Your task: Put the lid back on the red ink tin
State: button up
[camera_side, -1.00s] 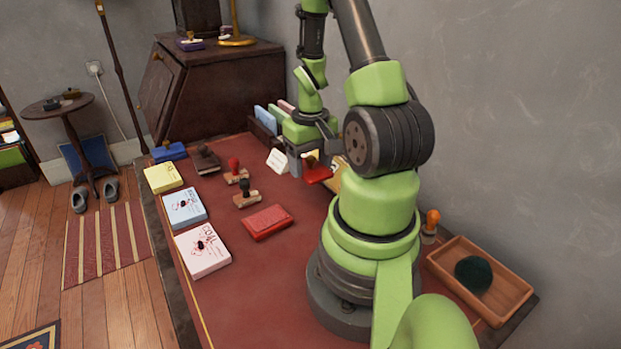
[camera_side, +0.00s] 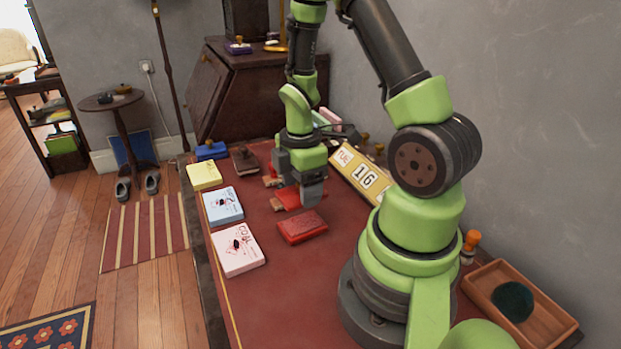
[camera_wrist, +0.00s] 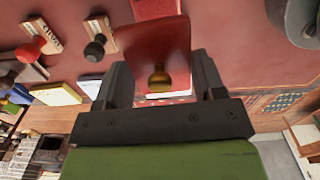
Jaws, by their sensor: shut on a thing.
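The red ink tin (camera_side: 303,226) is a flat red box on the desk, in front of my gripper in the side view. Its edge shows at the top of the wrist view (camera_wrist: 153,8). My gripper (camera_side: 312,192) is shut on the lid, a red plate with a brass knob. The lid (camera_side: 288,198) is partly hidden behind the gripper in the side view. In the wrist view the lid (camera_wrist: 150,42) stands out ahead of the gripper (camera_wrist: 160,80), its knob between the jaws. The lid is apart from the tin and appears raised above the desk.
Yellow (camera_side: 204,176), blue (camera_side: 223,204) and pink (camera_side: 238,249) boxes line the desk's left side. Stamps with red (camera_wrist: 32,27) and black (camera_wrist: 95,50) knobs lie near the lid. A calendar (camera_side: 363,176) stands at right; a wooden tray (camera_side: 480,288) is farther right.

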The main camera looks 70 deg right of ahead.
aim_at(302, 223)
jog(key=shift+f, duration=3.05)
jog(key=shift+f, duration=0.15)
jog(key=o, duration=1.1)
jog(key=shift+r, duration=3.5)
